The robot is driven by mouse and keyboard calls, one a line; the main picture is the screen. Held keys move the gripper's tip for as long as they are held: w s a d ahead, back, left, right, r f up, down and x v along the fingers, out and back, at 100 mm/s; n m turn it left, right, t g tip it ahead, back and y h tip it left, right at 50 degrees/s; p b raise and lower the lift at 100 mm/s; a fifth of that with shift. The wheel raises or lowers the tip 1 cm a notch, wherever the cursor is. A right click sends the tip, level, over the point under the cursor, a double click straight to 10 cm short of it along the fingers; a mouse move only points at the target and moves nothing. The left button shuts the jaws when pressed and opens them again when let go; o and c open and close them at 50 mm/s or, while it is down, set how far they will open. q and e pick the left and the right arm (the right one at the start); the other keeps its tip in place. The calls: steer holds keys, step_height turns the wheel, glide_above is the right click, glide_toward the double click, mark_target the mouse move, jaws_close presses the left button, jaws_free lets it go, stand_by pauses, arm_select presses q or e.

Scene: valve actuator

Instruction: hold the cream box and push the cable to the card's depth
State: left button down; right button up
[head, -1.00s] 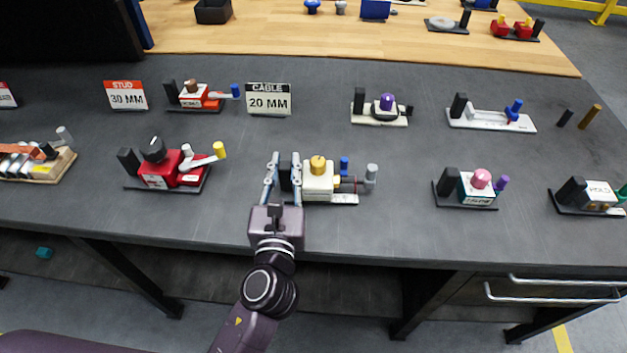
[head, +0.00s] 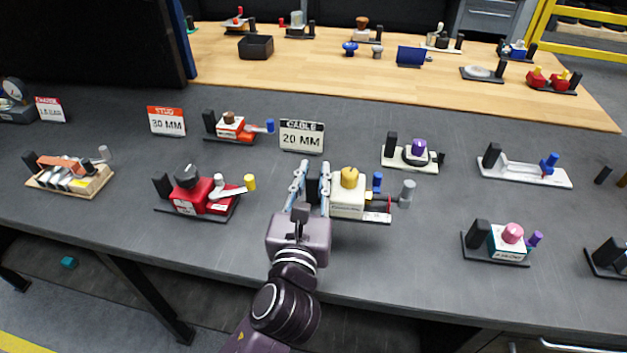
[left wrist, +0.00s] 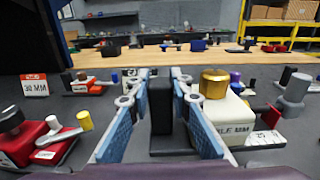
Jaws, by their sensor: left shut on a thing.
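The cream box (head: 347,197) with a gold knob (head: 349,177) stands on the near table. A black upright post (left wrist: 161,105) rises at its left end. My left gripper (head: 312,178) is shut on this post, with one finger on each side; the left wrist view shows both fingers closely. Right of the box are a blue knob (head: 377,182), a thin red part that may be the cable (head: 389,204), and a grey cylinder (head: 407,193). A white scale strip (left wrist: 264,138) lies beside the box; its reading is unclear. The card (head: 302,137) behind reads "CABLE 20 MM". My right gripper is out of view.
A red device (head: 207,194) with a yellow-tipped lever stands to the left. A device with a purple knob (head: 418,148) is behind right, and one with a pink knob (head: 512,234) is front right. Bare tabletop lies in front of the box.

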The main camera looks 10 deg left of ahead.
mark_target(313, 205)
arm_select(q)
steer(key=shift+f, duration=3.6)
steer(key=shift+f, duration=0.45)
